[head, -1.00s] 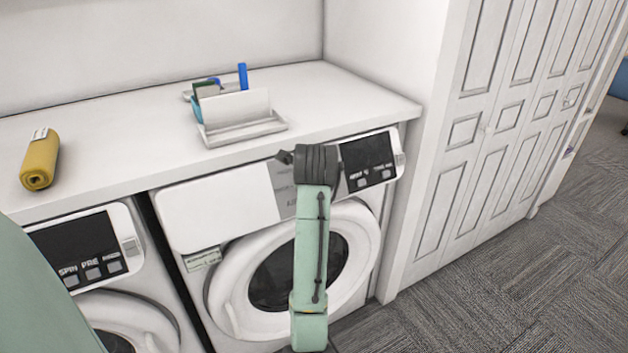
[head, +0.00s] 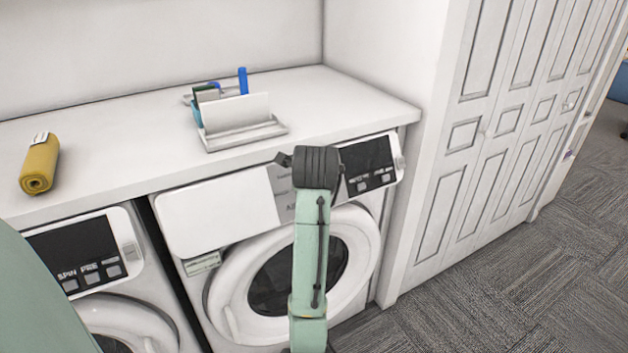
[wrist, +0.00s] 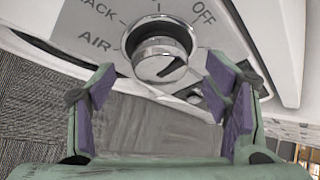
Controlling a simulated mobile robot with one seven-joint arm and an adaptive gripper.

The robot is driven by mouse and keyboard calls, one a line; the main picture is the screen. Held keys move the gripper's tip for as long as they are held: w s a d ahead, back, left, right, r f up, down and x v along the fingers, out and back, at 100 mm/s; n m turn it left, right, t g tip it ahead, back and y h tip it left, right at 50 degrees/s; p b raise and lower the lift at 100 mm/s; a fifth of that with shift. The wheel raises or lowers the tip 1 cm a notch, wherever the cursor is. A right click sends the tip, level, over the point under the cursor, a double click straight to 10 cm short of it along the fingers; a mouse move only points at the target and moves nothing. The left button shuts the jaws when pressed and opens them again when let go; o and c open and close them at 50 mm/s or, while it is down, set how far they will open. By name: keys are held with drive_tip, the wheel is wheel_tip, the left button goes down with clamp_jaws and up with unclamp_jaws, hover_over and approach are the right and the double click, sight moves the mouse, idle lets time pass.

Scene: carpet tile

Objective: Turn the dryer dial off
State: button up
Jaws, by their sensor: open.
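The dryer dial (wrist: 160,55) is a round silver knob with a dark pointer mark, near the top middle of the wrist view. OFF is printed to its upper right, AIR to its left, and a partly cut-off word ending in ACK to its upper left. The mark slants towards the right side of the knob. My gripper (wrist: 160,78) is open, its purple-padded fingers apart on either side of the dial, with no contact visible. In the head view the dryer (head: 240,205) stands in the middle, and my arm hides the dial.
A second machine (head: 85,250) stands on the left. The counter (head: 110,160) above holds a yellow roll (head: 40,163) and a grey organiser (head: 245,135). A side wall and white panelled doors (head: 480,150) stand to the right. The carpet (head: 500,290) at the right is clear.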

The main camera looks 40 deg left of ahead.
drive_tip(key=v, duration=1)
idle(0.6)
